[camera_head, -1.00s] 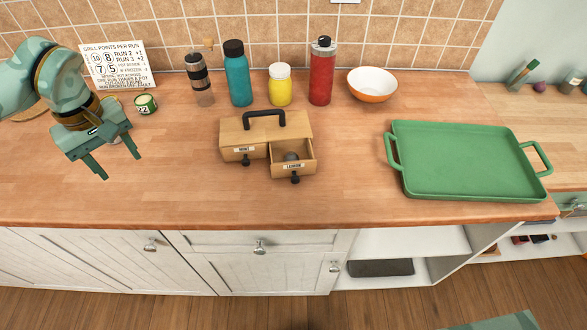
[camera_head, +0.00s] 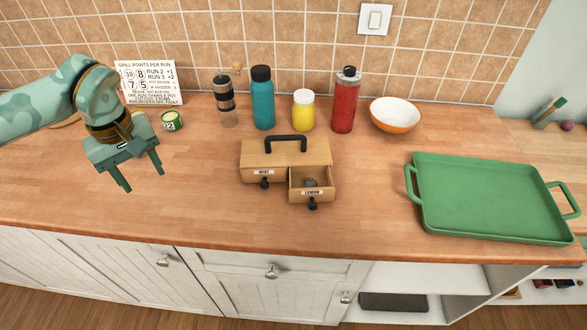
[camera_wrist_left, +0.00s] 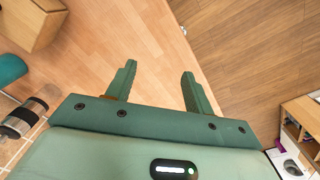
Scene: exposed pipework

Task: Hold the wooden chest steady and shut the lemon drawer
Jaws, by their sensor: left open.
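The wooden chest (camera_head: 258,152) stands on the counter, with a black handle (camera_head: 286,138) on top and two labelled drawers in front. The right one, the lemon drawer (camera_head: 312,195), is pulled out, and a small grey round thing (camera_head: 312,183) lies inside it. The left drawer (camera_head: 264,174), whose label seems to read mint, looks shut. My left gripper (camera_head: 141,181) is open and empty above the counter, left of the chest and apart from it. In the left wrist view its spread fingers (camera_wrist_left: 159,68) have nothing between them; part of the chest (camera_wrist_left: 35,25) shows at top left. My right gripper is out of view.
Behind the chest stand a grinder (camera_head: 225,100), a teal bottle (camera_head: 263,98), a yellow jar (camera_head: 303,110), a red bottle (camera_head: 344,101) and a bowl (camera_head: 395,115). A green tray (camera_head: 490,200) lies to the right. Bare counter lies between my left gripper and the chest.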

